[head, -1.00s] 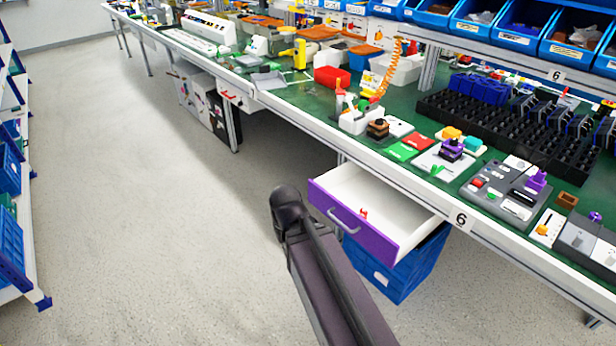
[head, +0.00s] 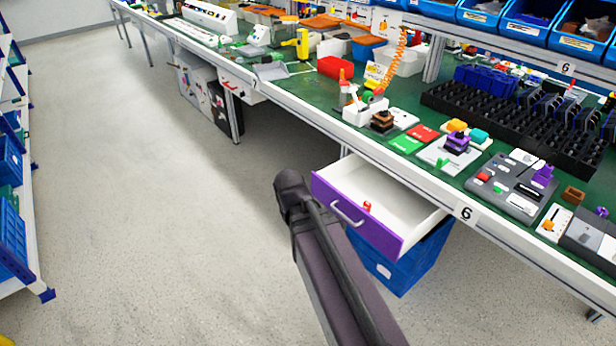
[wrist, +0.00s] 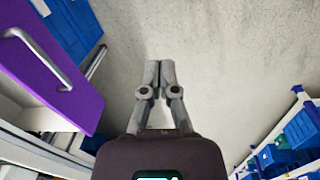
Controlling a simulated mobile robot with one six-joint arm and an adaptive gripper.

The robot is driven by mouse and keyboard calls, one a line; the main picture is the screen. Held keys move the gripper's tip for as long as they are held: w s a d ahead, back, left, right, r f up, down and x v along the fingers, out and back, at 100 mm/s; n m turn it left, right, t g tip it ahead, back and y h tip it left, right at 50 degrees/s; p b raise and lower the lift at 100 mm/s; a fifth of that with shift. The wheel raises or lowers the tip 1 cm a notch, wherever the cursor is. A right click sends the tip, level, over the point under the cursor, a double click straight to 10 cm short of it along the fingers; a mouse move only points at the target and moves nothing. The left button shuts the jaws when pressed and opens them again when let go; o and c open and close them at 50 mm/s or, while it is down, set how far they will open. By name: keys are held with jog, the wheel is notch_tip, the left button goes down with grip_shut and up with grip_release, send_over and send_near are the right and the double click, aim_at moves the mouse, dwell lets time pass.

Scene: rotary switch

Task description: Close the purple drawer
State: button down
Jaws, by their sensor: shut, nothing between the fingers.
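The purple drawer (head: 358,218) stands pulled out below the green workbench, its inside white and open to view. It has a grey bar handle (head: 347,212) on its purple front, and a small red item (head: 367,206) shows at the drawer's front. In the wrist view the purple front (wrist: 50,75) is at the left with its handle (wrist: 38,55). My gripper (wrist: 159,64) has its fingers together and empty, over bare floor to the side of the drawer front, apart from it. In the head view my arm reaches up beside the drawer; the fingertips are hidden there.
A blue crate (head: 405,262) sits under the drawer. The green workbench (head: 330,92) carries many items, including a switch panel (head: 505,187). Shelving with blue bins (head: 12,235) stands at the far left. The floor (head: 150,200) between is clear.

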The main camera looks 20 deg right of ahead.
jog(key=w+d+r+n+t+h+b, duration=0.1)
jog(key=w+r+n+h, duration=0.1)
jog(key=w+n, duration=0.8)
jog(key=w+d+r+n+t+h, duration=0.1)
jog(key=w+n+h, duration=0.4)
jog(key=w+n, duration=0.5)
jog(key=shift+w+d+r+t+h+b, duration=0.3)
jog(key=shift+w+r+t+b, duration=0.1)
jog(key=shift+w, duration=0.5)
jog(key=shift+f, duration=0.2)
jog(key=b, duration=0.7)
send_near(314, 178)
jog(key=x, duration=0.5)
jog(key=shift+s+a+f, duration=0.1)
jog(key=shift+a+f, duration=0.15)
jog(key=shift+f, duration=0.3)
jog(key=shift+w+d, duration=0.25)
jog(key=shift+d, duration=0.55)
